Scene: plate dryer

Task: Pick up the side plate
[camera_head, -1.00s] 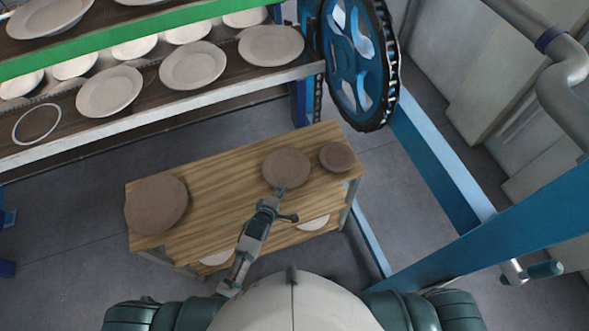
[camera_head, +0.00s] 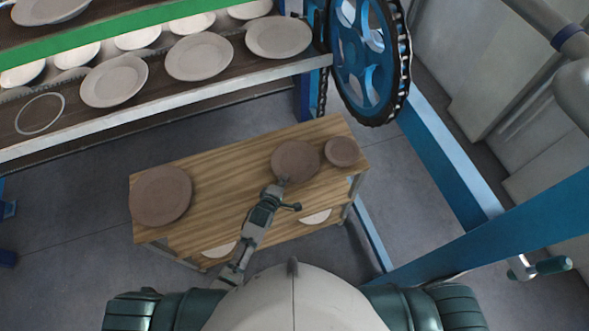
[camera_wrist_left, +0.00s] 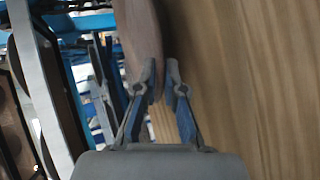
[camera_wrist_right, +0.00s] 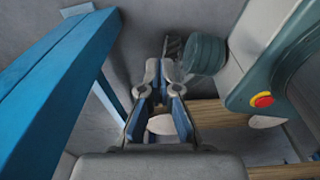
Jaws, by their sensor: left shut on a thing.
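Three brown plates lie on a wooden table (camera_head: 225,195): a large one (camera_head: 160,196) at the left, a medium one (camera_head: 297,160) right of centre and a small one (camera_head: 342,151) at the right. My left gripper (camera_head: 279,186) is at the near edge of the medium plate. In the left wrist view, my left gripper (camera_wrist_left: 161,80) has its fingers on both sides of that plate's rim (camera_wrist_left: 141,35). The plate looks tilted or slightly raised, but the head view barely shows this. My right gripper (camera_wrist_right: 161,72) looks shut and empty, and is outside the head view.
A rack with a green rail (camera_head: 150,30) and several pale plates (camera_head: 199,56) stands behind the table. A blue wheel (camera_head: 368,60) and blue frame beam (camera_head: 500,235) bound the right. Pale plates (camera_head: 315,216) sit on the table's lower shelf.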

